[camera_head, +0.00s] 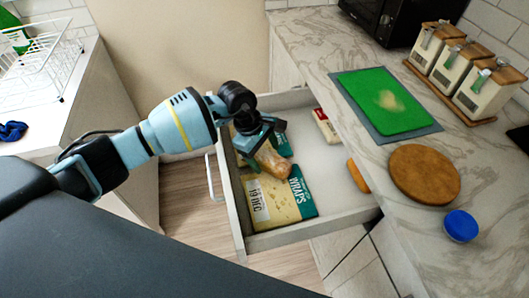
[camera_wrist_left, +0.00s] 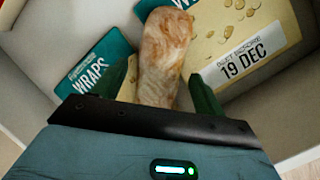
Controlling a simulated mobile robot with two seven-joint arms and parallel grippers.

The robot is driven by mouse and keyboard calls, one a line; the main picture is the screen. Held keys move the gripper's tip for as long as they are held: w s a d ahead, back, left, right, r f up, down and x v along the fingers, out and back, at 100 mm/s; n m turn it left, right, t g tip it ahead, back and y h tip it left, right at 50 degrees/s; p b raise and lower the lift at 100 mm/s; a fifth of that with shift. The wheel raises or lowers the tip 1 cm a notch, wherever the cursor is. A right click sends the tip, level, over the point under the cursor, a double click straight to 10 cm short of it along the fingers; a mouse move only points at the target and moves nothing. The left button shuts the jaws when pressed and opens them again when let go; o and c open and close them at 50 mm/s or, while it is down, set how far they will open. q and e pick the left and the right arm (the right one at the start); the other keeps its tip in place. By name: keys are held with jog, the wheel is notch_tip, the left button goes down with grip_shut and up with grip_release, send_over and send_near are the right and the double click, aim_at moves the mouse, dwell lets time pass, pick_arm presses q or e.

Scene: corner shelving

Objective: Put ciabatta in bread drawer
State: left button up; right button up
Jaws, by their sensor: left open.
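The ciabatta (camera_head: 272,160), a pale brown loaf, lies in the open drawer (camera_head: 285,236) on top of the wraps packs. In the left wrist view the ciabatta (camera_wrist_left: 163,45) runs between the fingers of my left gripper (camera_wrist_left: 160,84). The green fingers are open, one on each side of the loaf's near end. In the head view my left gripper (camera_head: 262,148) reaches down into the drawer and partly hides the loaf. I cannot tell whether the fingers touch it. My right gripper is not in view.
A wraps pack (camera_head: 285,201) lies in the drawer's front; a second (camera_wrist_left: 90,62) lies left of the loaf. A red-and-white pack (camera_head: 326,125) and an orange-brown item (camera_head: 358,176) lie further right. The counter (camera_head: 315,50) holds a green board (camera_head: 375,98) and a round wooden board (camera_head: 425,173).

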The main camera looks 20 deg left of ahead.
pick_arm(q)
jog(key=shift+r, duration=0.3)
jog(key=v, duration=1.2)
jog(key=shift+r+p, duration=0.3)
jog(key=shift+r, duration=0.05)
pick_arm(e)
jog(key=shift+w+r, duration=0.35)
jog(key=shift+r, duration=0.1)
